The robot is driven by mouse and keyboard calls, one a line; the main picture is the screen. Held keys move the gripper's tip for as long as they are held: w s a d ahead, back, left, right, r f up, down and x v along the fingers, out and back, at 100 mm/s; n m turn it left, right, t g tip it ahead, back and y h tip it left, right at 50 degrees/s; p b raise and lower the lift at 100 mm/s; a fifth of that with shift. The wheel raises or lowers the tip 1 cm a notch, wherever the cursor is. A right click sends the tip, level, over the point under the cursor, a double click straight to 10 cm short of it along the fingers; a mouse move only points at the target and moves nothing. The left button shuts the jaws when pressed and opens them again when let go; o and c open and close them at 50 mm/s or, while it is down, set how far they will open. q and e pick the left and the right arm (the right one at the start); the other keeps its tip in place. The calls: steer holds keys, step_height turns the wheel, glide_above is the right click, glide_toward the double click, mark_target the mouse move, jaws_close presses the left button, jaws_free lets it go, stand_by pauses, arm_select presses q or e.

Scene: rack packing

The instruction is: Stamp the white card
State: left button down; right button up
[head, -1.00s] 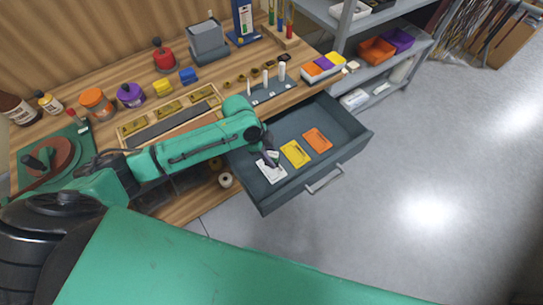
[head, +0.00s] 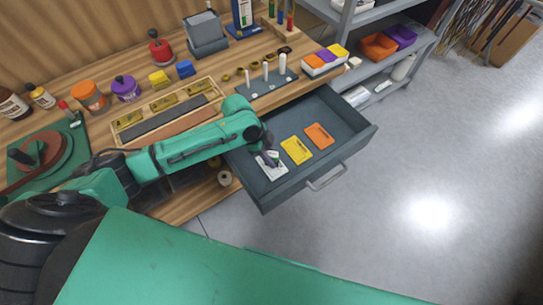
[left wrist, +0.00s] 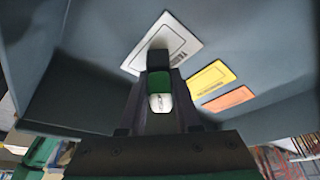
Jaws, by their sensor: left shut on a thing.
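The white card (head: 272,172) lies in the open grey drawer, left of a yellow card (head: 296,150) and an orange card (head: 319,136). My left gripper (head: 269,158) reaches down into the drawer over the white card and hides part of it. In the left wrist view my left gripper (left wrist: 160,100) is shut on a small stamp (left wrist: 160,84), green with a black end and a pale label. The black end overlaps the white card (left wrist: 178,40); I cannot tell whether it touches. My right gripper is not in view.
The drawer (head: 352,149) has high walls and a front handle (head: 327,178). The wooden bench (head: 150,62) behind holds several jars, brass plates and a grey peg stand (head: 258,91). Grey shelves (head: 410,55) stand right. The floor right of the drawer is clear.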

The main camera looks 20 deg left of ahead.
arm_select(q)
steer(key=shift+f, duration=0.45)
steer(key=shift+s+f, duration=0.1)
stand_by(1.4)
step_height(320, 180, up, 7)
steer(key=p, duration=0.7)
steer(key=shift+r+p, duration=0.2)
steer(key=shift+p, duration=0.2)
steer(key=shift+f, duration=0.1)
